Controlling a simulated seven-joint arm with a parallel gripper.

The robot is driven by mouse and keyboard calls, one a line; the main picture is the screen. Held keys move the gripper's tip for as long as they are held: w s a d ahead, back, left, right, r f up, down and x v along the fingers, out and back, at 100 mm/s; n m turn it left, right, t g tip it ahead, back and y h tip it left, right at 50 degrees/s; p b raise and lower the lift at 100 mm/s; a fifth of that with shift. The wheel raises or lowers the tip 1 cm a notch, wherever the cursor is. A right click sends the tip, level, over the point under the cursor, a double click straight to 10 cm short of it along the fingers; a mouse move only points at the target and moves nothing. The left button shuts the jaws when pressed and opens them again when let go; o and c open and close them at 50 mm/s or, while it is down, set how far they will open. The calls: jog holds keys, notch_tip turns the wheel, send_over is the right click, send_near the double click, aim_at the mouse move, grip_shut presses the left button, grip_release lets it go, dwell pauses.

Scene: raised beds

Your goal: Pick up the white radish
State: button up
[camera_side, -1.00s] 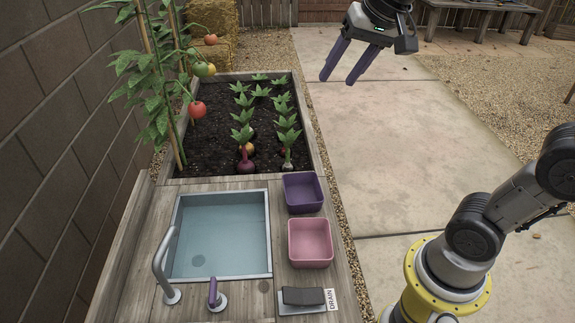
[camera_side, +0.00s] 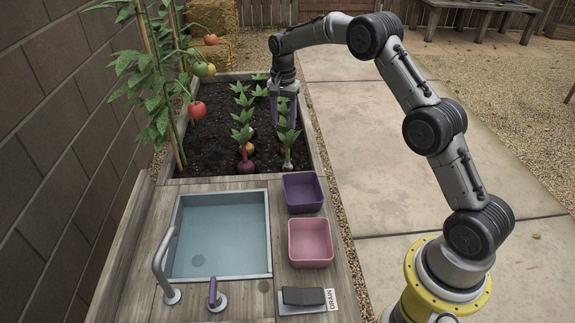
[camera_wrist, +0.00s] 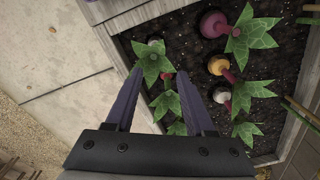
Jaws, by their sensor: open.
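A white root under green leaves, matching the white radish, stands in the soil at the bed's near right corner (camera_side: 288,166). In the wrist view its pale top (camera_wrist: 155,42) shows just past the fingertips, partly covered by its leaves. Another whitish root (camera_wrist: 221,95) shows farther back in the other row. My gripper (camera_side: 285,124) points down over the right row, behind the near white root. Its purple fingers are apart and empty, and in the wrist view (camera_wrist: 160,71) leaves and a small reddish root show between and below them.
A purple-red root (camera_side: 246,166) and a yellow-orange root (camera_wrist: 218,66) stand in the left row. A tomato plant (camera_side: 154,90) rises at the bed's left. A purple bin (camera_side: 303,207), a pink bin (camera_side: 310,256) and a water-filled sink (camera_side: 220,277) lie in front.

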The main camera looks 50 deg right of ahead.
send_over(287, 165)
jog(key=f, duration=0.6)
jog(key=w+f, duration=0.1)
jog(key=f, duration=0.2)
jog(key=shift+d+f, duration=0.2)
jog(key=shift+d, duration=0.1)
jog(key=shift+s+f, duration=0.15)
jog(key=shift+f, duration=1.2)
jog(key=shift+s+f, duration=0.15)
jog(key=shift+f, duration=1.15)
grip_shut()
